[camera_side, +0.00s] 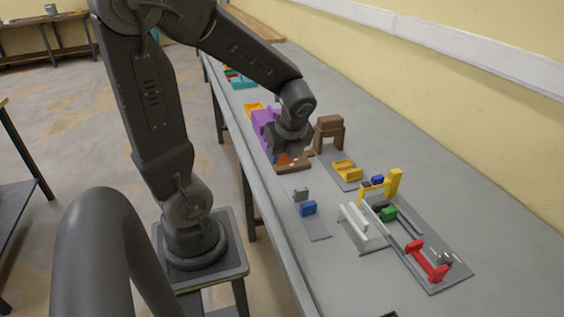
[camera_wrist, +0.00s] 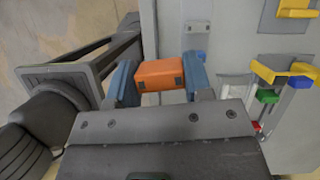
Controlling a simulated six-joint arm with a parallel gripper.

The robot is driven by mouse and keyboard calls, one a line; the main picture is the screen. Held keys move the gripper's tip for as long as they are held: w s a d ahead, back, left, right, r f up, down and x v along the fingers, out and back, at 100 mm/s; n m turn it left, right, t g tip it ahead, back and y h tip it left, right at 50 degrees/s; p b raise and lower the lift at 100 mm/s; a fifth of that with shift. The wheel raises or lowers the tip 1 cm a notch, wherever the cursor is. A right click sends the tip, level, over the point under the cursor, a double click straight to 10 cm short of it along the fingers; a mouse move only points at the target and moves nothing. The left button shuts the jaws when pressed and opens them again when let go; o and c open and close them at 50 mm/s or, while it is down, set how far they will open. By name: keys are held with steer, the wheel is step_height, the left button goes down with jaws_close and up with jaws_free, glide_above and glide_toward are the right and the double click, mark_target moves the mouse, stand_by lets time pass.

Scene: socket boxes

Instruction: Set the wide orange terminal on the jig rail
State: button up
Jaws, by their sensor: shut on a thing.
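The wide orange terminal (camera_wrist: 160,75) is a block with small dark patches, held between the two blue fingers of my gripper (camera_wrist: 160,80) in the wrist view. The height of the terminal above the table is hard to tell. The jig (camera_side: 432,283) is a grey plate right of my gripper, with a dark rail (camera_side: 407,224) between a yellow post and a red end piece. A green block (camera_side: 388,214) is at the rail.
A brown arch (camera_side: 329,130) stands just right of my gripper, and a purple block (camera_side: 263,122) is to its left. A grey plate with a blue block (camera_side: 308,208) and a plate with a yellow piece (camera_side: 347,170) lie before the jig. The table by the wall is clear.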

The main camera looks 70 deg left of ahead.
steer(key=shift+w+d+n+g, duration=0.3)
steer(key=shift+w+n, duration=0.35)
steer(key=shift+n, duration=0.15)
steer(key=w+d+n+g+h, duration=0.35)
steer(key=w+d+n, duration=0.25)
steer(key=w+n, duration=0.7)
steer(key=n+t+h, duration=0.5)
steer(key=n+h, duration=0.1)
steer(key=n, duration=1.4)
glide_above(400, 236)
steer(key=a, duration=0.2)
steer(key=shift+y, duration=0.35)
steer(key=f, duration=0.8)
steer(key=shift+d+f, duration=0.25)
steer(key=shift+f, duration=3.15)
